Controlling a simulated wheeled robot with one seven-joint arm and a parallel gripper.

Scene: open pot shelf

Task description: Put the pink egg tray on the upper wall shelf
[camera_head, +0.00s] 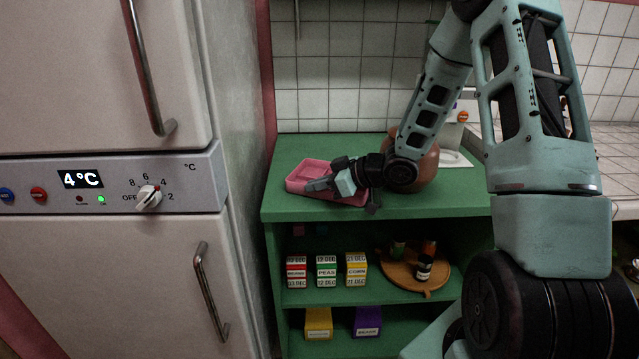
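The pink egg tray (312,172) lies on the green top (290,212) of the open shelf unit, towards its left side. My gripper (330,184) is low over the tray's front right part, with my arm reaching in from the right. The fingers overlap the tray in the picture. I cannot tell whether they touch it or how far apart they are. Part of the tray is hidden behind my gripper. The upper wall shelf cannot be made out in this view.
A brown round pot (428,168) stands behind my wrist. Lower shelves hold labelled boxes (326,270) and a round wooden board (400,276) with small bottles. A fridge (100,270) stands on the left. A tiled counter (610,160) is on the right.

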